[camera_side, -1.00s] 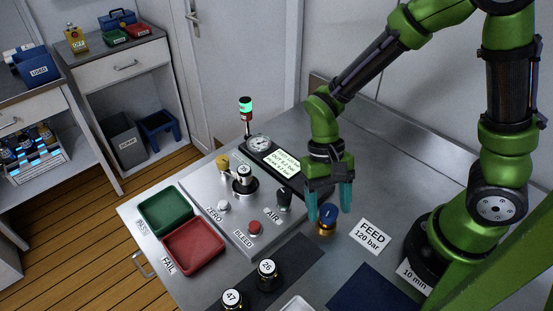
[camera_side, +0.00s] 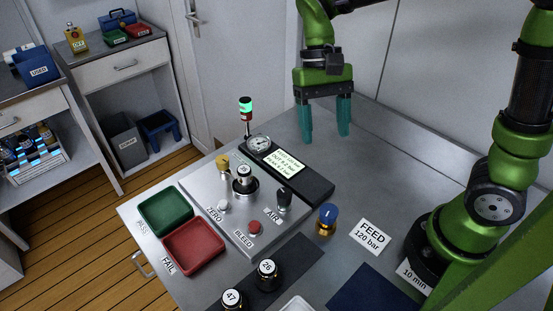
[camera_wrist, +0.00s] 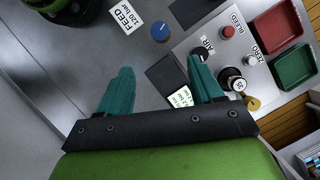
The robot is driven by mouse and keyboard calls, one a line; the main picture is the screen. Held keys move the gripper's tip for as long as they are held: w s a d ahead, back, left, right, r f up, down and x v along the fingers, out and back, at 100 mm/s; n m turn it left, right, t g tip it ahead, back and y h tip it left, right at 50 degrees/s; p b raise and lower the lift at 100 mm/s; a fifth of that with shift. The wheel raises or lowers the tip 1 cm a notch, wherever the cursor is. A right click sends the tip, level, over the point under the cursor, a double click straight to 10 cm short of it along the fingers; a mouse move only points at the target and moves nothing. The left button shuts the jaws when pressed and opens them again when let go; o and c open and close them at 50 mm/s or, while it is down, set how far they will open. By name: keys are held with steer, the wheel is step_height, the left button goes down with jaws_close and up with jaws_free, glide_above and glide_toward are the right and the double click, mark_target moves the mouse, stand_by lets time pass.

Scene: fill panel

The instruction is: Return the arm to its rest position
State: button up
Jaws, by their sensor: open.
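My gripper (camera_side: 325,122) is open and empty in the side view, its two teal fingers hanging down above the back of the steel table (camera_side: 335,175). It is clear of everything on the table. In the wrist view the gripper (camera_wrist: 164,92) also shows its fingers spread with nothing between them. A green arm link above it runs out of the top of the side view.
The panel (camera_side: 240,215) carries a gauge (camera_side: 258,144), a lit display, knobs and a vial marked 35. Green (camera_side: 165,211) and red (camera_side: 194,246) trays sit left. A signal lamp (camera_side: 246,110) glows green.

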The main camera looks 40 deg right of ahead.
steer(key=shift+w, duration=0.1)
steer(key=s+d+r+n+t, duration=0.1)
steer(key=s+d+r+t, duration=0.3)
steer(key=t, duration=0.7)
steer(key=shift+s+d+r, duration=0.4)
steer(key=shift+s+d, duration=0.3)
steer(key=shift+d, duration=0.05)
